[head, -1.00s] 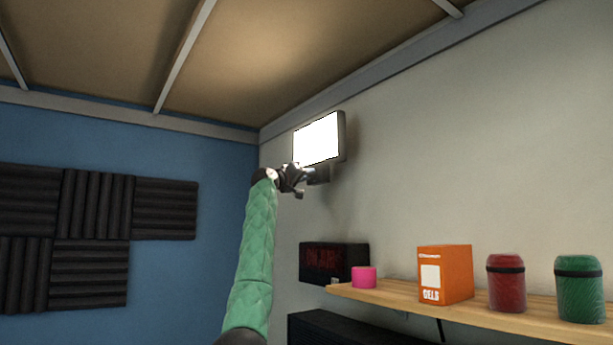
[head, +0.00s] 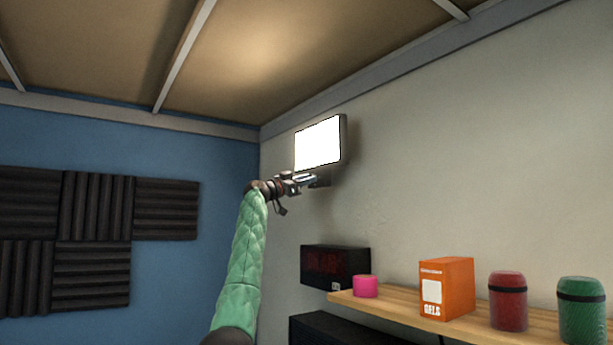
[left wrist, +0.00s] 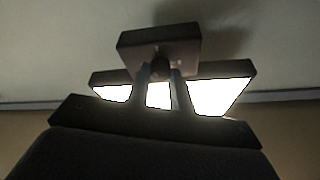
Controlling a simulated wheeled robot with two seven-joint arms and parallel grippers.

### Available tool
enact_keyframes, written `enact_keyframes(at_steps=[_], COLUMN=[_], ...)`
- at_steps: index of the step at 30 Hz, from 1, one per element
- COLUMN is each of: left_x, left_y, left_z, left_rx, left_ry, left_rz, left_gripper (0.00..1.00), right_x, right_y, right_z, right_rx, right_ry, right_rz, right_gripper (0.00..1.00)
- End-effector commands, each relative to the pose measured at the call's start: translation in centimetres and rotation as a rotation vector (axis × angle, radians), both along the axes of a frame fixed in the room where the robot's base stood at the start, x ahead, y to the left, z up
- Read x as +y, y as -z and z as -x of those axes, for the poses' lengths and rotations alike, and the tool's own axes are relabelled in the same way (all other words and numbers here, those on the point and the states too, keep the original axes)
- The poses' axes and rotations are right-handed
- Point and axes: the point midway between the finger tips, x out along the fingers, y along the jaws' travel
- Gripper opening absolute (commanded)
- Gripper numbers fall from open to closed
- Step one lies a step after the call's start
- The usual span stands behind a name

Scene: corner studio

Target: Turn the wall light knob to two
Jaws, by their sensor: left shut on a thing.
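The lit wall light (head: 318,143) is a white glowing panel in a dark frame, high on the right wall near the corner. Its panel also glows in the left wrist view (left wrist: 215,97). A dark control box (left wrist: 140,42) sits by the panel, with a small dark round knob (left wrist: 160,66) on its face. My left gripper (head: 312,181) is just below the panel, its fingers shut on the knob. The fingers (left wrist: 160,80) hide part of the knob, and its setting is not readable. My right gripper is not in view.
A wooden shelf (head: 400,308) on the right wall holds a pink roll (head: 365,286), an orange box (head: 446,288), a red canister (head: 508,301) and a green canister (head: 581,310). A black display box (head: 335,267) is left of it. Dark foam panels (head: 95,205) cover the blue wall.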

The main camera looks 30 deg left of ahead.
Motion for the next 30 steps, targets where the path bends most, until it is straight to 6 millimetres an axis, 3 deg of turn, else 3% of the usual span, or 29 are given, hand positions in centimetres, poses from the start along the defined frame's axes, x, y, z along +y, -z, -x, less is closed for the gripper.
enact_keyframes(at_steps=[6,15,30], left_x=[0.2,0.3,0.3], left_y=[-0.2,-0.1,-0.1], left_z=[-0.1,-0.2,-0.2], left_rx=[-0.073,-0.161,-0.219], left_ry=[0.001,0.0,0.001], left_rz=[-0.183,-0.393,-0.534], left_gripper=[0.0,0.0,0.0], right_x=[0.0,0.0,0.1], right_y=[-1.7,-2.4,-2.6], right_z=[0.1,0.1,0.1], right_rx=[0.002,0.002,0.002], right_ry=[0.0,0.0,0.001], right_rz=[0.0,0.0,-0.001], right_gripper=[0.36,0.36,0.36])
